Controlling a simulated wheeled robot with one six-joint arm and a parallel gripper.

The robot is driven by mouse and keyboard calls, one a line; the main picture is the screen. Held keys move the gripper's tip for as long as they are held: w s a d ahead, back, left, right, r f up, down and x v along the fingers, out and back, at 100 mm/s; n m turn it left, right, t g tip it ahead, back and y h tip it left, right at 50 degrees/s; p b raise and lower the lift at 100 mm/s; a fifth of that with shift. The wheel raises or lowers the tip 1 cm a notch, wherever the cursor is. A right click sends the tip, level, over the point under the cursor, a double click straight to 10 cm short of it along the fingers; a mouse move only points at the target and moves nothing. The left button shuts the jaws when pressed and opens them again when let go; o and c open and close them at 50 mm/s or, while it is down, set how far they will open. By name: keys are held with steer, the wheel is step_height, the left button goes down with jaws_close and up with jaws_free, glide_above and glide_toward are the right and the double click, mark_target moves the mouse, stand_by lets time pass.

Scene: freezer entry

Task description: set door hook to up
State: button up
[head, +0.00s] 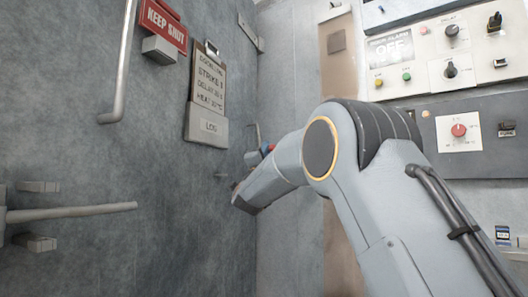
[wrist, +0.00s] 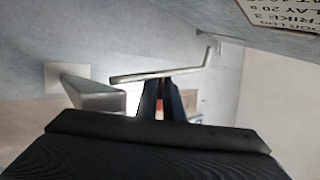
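A thin pale metal bar with a bent-up right end, which looks like the door hook (wrist: 160,74), runs across the wrist view. It lies nearly level, rising slightly to the right. In the head view a small upright piece of it seems to show (head: 257,134) beside my gripper (head: 266,151), near the corner at the door's right edge. In the wrist view the two dark fingers of my gripper (wrist: 160,97) reach to the bar, with a narrow reddish strip between them. Contact and finger gap are unclear. My arm hides part of this area in the head view.
A grey wedge-shaped block (wrist: 95,97) stands left of the fingers. The grey door carries a vertical handle (head: 121,65), a KEEP SHUT sign (head: 164,24), a log board (head: 208,92) and a horizontal rod (head: 75,212). Control panels (head: 450,50) fill the right wall.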

steer(key=o, duration=0.3)
steer(key=shift+d+h, duration=0.25)
steer(key=shift+h, duration=0.05)
steer(key=shift+o, duration=0.3)
steer(key=shift+s+d+r, duration=0.1)
steer(key=shift+d, duration=0.05)
steer(key=shift+a, duration=0.3)
steer(key=shift+s+a+f, duration=0.1)
steer(key=shift+s+f, duration=0.1)
steer(key=shift+f, duration=0.1)
steer(key=v, duration=0.7)
steer(key=shift+s, duration=0.2)
